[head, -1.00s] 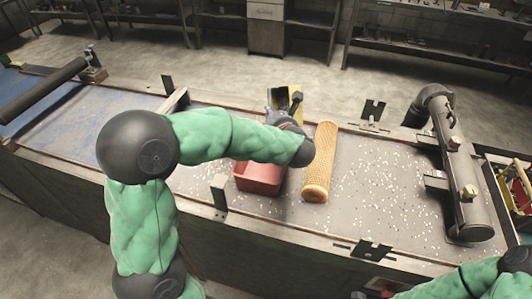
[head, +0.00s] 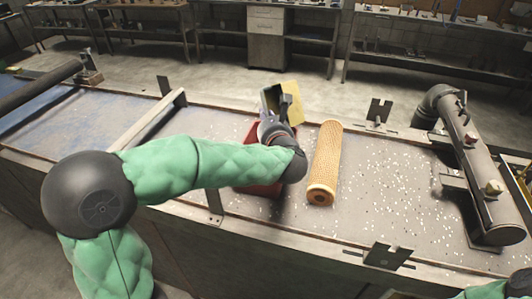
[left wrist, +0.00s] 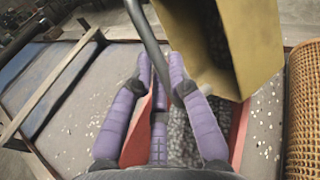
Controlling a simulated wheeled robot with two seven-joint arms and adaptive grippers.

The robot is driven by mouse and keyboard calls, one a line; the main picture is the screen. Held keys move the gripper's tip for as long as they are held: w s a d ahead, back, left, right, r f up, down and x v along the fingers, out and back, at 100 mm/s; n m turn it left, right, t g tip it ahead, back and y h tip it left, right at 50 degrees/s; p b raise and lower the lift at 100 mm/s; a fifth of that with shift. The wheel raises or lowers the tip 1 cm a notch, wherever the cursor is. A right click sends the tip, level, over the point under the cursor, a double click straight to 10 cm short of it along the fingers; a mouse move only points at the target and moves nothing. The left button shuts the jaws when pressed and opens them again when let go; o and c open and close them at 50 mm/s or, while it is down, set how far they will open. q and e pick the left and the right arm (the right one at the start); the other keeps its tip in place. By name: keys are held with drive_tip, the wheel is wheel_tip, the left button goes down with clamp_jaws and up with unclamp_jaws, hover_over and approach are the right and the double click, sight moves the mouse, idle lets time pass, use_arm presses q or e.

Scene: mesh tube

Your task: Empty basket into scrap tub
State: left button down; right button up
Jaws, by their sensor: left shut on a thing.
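My left gripper (head: 272,122) is shut on the dark handle (left wrist: 147,40) of a yellow basket (head: 292,112). The basket is tilted above the red scrap tub (head: 250,183). In the left wrist view the basket (left wrist: 255,45) hangs at the upper right, its dark inside partly showing. Below it, many small grey pieces (left wrist: 183,140) lie in the tub, between its red walls. My forearm hides much of the tub in the head view. I cannot tell whether pieces remain in the basket. My right gripper is out of view.
An orange mesh tube (head: 325,160) lies just right of the tub. White specks cover the grey bench top (head: 390,170). A metal rail (head: 140,130) lies to the left.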

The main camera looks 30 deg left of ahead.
use_arm(q)
drive_tip(key=b, duration=0.1)
drive_tip(key=f+b, duration=0.1)
drive_tip(key=shift+s+n+t+b, duration=0.2)
drive_tip(key=shift+n+t+b, duration=0.1)
drive_tip(key=shift+n+b, duration=0.1)
drive_tip(key=shift+s+a+f, duration=0.1)
drive_tip(key=shift+f, duration=0.15)
idle(0.3)
drive_tip(key=shift+s+f+n+t+y, duration=0.1)
drive_tip(key=shift+f+n+t+y, duration=0.2)
drive_tip(key=shift+f+n+t, duration=0.15)
drive_tip(key=shift+s+f+n, duration=0.1)
drive_tip(key=shift+f+n, duration=0.15)
drive_tip(key=shift+s+a+r+n+t+y, duration=0.1)
drive_tip(key=shift+s+r+n+t+y, duration=0.15)
drive_tip(key=shift+n+t, duration=0.35)
drive_tip(key=shift+r+n, duration=0.1)
drive_tip(key=shift+n, duration=0.2)
